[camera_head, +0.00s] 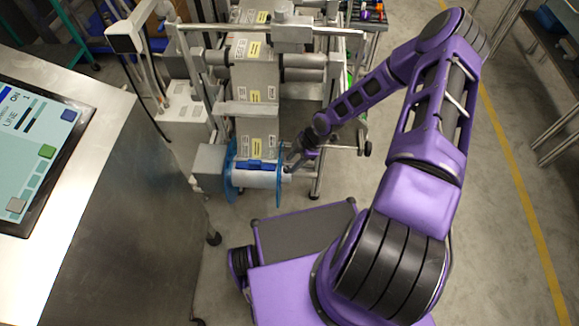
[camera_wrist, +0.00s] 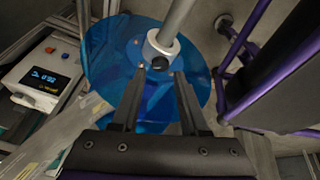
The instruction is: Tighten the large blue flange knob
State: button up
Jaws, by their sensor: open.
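The large blue flange (camera_wrist: 112,62) is a translucent blue disc that fills the upper middle of the wrist view. A pale grey collar-like knob (camera_wrist: 160,44) sits at its centre, around a metal shaft (camera_wrist: 180,18). My gripper (camera_wrist: 158,73) is open, with its two dark fingers pointing at the knob. The fingertips lie at the knob's near side, one to each side; I cannot tell if they touch it. In the head view the blue flange (camera_head: 280,182) stands at the right end of a white roll (camera_head: 256,180), and my gripper (camera_head: 293,158) is beside it.
A labelling machine (camera_head: 255,75) with a label web stands behind the roll. A small display box (camera_wrist: 45,75) is at left in the wrist view. A steel cabinet with a touchscreen (camera_head: 38,140) stands at far left. Floor is clear at right.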

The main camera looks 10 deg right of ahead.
aim_at(287, 170)
jog(key=shift+x, duration=1.45)
jog(key=shift+c, duration=0.2)
grip_shut()
